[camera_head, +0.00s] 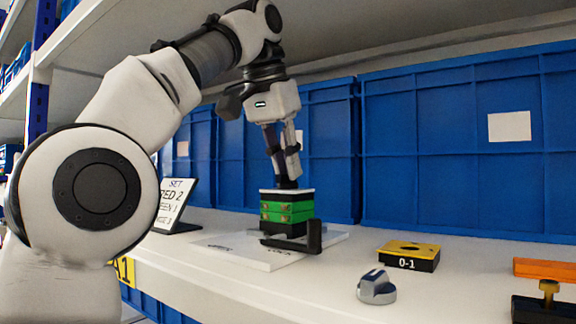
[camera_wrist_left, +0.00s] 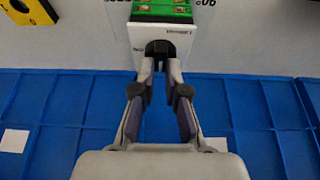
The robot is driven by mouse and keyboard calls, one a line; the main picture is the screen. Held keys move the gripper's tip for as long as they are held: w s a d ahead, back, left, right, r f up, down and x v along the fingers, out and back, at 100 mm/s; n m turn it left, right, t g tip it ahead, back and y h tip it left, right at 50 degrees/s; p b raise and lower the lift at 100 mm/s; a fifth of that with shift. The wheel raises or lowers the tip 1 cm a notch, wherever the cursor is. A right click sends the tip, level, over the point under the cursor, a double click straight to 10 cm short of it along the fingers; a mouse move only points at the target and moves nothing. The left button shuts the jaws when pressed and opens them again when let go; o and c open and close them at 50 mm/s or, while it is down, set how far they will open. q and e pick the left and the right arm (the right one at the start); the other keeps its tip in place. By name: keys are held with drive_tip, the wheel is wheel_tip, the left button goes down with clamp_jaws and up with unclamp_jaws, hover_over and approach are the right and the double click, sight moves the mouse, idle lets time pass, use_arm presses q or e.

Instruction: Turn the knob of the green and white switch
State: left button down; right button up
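The green and white switch (camera_head: 286,208) stands on a white board (camera_head: 250,255) on the shelf, with green terminal sides and a white top. In the left wrist view its white face (camera_wrist_left: 141,38) carries a dark knob (camera_wrist_left: 160,46). My left gripper (camera_head: 287,181) points down onto the top of the switch. In the left wrist view its two fingertips (camera_wrist_left: 160,66) are close together on either side of the knob and look shut on it. The fingers hide part of the knob. My right gripper is in neither view.
A yellow and black box marked 0-1 (camera_head: 408,256), a grey knob (camera_head: 376,288) and an orange part (camera_head: 545,269) lie to the right. A black bracket (camera_head: 314,238) stands before the switch. A sign (camera_head: 174,204) is left; blue crates (camera_head: 460,150) line the back.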

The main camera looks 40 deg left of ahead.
use_arm(q)
drive_tip(key=shift+m, duration=0.3)
drive_tip(key=m+h+p, duration=0.1)
drive_tip(key=m, duration=0.3)
drive_tip(key=shift+a+r+h+p, duration=0.1)
drive_tip(key=shift+h+p, duration=0.25)
drive_tip(key=shift+h, duration=0.05)
drive_tip(key=m+p, duration=0.1)
drive_tip(key=m, duration=0.1)
drive_tip(key=m+g+h+p, duration=0.1)
drive_tip(key=m+p, duration=0.1)
drive_tip(key=shift+r+m+h, duration=0.15)
drive_tip(key=shift+m+h, duration=0.15)
drive_tip(key=shift+m, duration=0.1)
drive_tip(key=m+g+p, duration=0.1)
drive_tip(key=m+p, duration=0.2)
drive_tip(key=p, duration=0.1)
drive_tip(key=m+g+h+p, duration=0.1)
drive_tip(key=m+p, duration=0.3)
drive_tip(key=shift+w+a+g+p, duration=0.1)
drive_tip(key=shift+w+g+p, duration=0.05)
drive_tip(key=shift+g+p, duration=0.2)
drive_tip(key=shift+f+m+g+h+p, duration=0.25)
drive_tip(key=shift+m+h+p, duration=0.05)
drive_tip(key=shift+m+p, duration=0.6)
drive_tip(key=c, duration=1.2)
unclamp_jaws()
